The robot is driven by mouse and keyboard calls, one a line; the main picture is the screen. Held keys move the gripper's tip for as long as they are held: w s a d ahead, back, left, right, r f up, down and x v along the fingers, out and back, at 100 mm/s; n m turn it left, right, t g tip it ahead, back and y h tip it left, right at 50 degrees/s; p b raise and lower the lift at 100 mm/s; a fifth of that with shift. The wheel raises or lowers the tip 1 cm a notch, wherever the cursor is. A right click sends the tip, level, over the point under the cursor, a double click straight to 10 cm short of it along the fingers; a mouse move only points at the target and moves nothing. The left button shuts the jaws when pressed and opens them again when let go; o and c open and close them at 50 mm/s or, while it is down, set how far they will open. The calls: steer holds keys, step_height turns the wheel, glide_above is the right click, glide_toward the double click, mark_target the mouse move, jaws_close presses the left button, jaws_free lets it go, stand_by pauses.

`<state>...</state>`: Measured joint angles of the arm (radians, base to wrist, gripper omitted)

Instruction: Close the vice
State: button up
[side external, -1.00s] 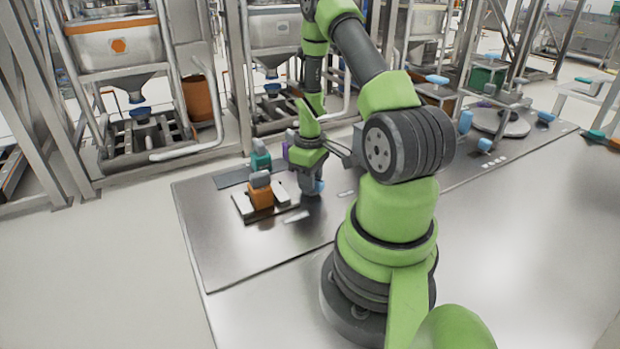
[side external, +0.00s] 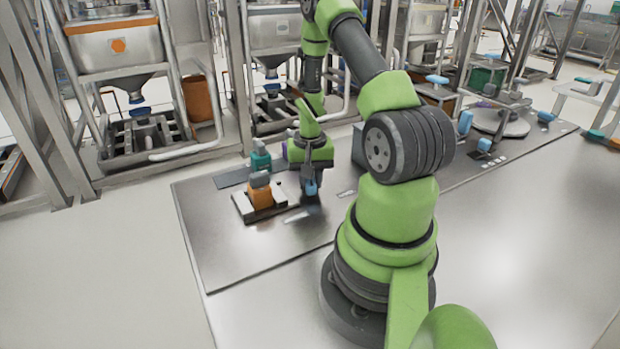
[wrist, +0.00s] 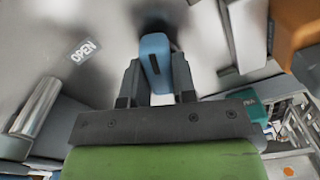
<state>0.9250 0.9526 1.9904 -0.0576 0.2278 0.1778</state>
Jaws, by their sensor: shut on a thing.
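My gripper (side external: 312,178) is low over the metal table, fingers pointing down. It is shut on a blue handle (wrist: 154,60), which sits between the two dark fingers in the wrist view. The handle's lower end also shows just below the fingers in the side view (side external: 310,188). An "OPEN" label (wrist: 85,51) is on the table left of the handle in the wrist view.
An orange block (side external: 261,195) with pale plates stands left of my gripper. A teal block (side external: 261,160) is behind it. In the wrist view a shiny metal cylinder (wrist: 36,105) lies at the lower left. The table front (side external: 240,252) is bare.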

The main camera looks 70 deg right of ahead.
steer(key=m, duration=0.3)
steer(key=shift+m, duration=0.4)
steer(key=shift+a+m, duration=0.1)
steer(key=shift+m, duration=1.8)
steer(key=o, duration=0.9)
step_height(320, 180, up, 10)
